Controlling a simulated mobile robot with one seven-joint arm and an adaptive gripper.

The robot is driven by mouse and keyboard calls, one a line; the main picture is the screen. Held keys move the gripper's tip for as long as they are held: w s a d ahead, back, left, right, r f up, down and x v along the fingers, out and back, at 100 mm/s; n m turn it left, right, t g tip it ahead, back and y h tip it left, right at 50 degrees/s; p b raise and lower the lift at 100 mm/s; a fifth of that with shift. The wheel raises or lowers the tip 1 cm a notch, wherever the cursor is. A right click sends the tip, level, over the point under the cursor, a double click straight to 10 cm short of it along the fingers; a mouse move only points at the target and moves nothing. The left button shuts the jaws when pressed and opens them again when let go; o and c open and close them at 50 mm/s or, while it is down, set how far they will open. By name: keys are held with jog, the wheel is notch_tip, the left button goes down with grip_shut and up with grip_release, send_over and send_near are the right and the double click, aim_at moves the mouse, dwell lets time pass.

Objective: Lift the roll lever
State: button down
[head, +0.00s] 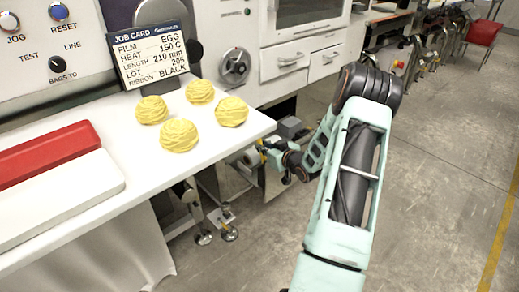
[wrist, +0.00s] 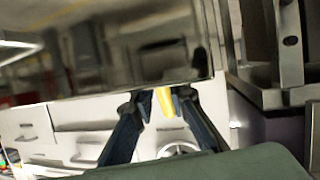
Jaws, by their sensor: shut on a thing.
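In the wrist view, the two dark fingers of my gripper (wrist: 162,97) close in from both sides on a small yellow piece (wrist: 165,102), which I take to be the roll lever's handle. My gripper is shut on it. A wide, dark, glossy panel fills the picture just above the fingertips, and the lever's far end and mount are hidden. In the head view, my arm reaches down past the right end of the white table, low by the machine. The fingers and the lever are too small and covered to make out there.
A white table (head: 75,235) stands at left with several yellow nests of pasta (head: 180,135), a job card (head: 152,55), and a red block (head: 45,152). Its right corner is close to my arm. White machine cabinets (head: 285,65) stand behind. The grey floor (head: 440,150) at right is clear.

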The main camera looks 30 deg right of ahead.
jog(key=shift+s+d+t+b, duration=0.1)
jog(key=shift+s+t+b, duration=0.2)
jog(key=shift+t+b, duration=0.1)
jog(key=c, duration=1.9)
grip_release()
jog(key=v, duration=1.2)
